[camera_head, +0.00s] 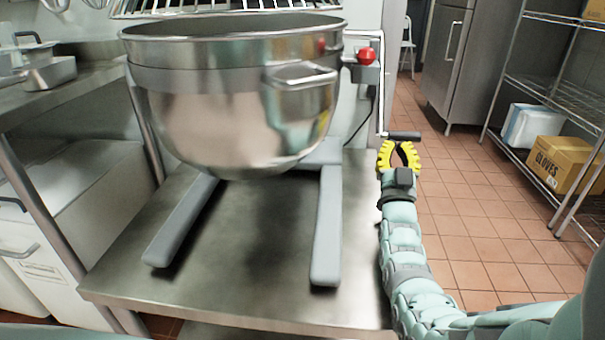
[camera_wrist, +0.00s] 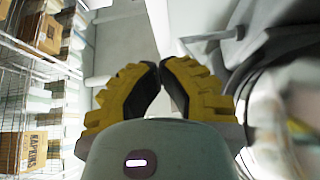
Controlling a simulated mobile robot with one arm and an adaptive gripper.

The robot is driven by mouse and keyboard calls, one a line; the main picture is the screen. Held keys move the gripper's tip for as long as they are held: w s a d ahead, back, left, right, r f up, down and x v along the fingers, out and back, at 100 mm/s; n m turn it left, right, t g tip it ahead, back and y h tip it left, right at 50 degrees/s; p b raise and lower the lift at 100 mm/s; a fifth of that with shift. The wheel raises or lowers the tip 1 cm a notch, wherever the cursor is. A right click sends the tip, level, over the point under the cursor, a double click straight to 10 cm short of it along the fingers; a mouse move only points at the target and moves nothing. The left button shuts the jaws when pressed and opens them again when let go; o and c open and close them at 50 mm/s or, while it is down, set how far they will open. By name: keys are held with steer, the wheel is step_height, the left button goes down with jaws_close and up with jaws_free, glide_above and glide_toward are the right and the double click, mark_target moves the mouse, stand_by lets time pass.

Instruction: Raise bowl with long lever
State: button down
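The bowl (camera_head: 235,110) is a large steel mixing bowl in the head view, above the grey fork-shaped base of the mixer. The long lever (camera_head: 381,85) is a thin upright metal rod at the right side of the mixer, with a dark handle (camera_head: 403,135) sticking out to the right at its lower end. My gripper (camera_head: 399,145) has yellow fingers and is just below the handle in the head view, partly open with a narrow gap between its tips. In the wrist view, what looks like the handle (camera_wrist: 208,36) lies beyond the fingertips (camera_wrist: 160,63), apart from them.
A red knob (camera_head: 366,56) is on the mixer near the lever's top. The mixer stands on a steel table (camera_head: 240,290). Wire shelves with boxes (camera_head: 562,165) and a fridge (camera_head: 447,60) stand at the right. The tiled floor (camera_head: 470,220) between is clear.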

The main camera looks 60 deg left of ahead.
steer(key=shift+w+r, duration=0.1)
steer(key=shift+r, duration=0.25)
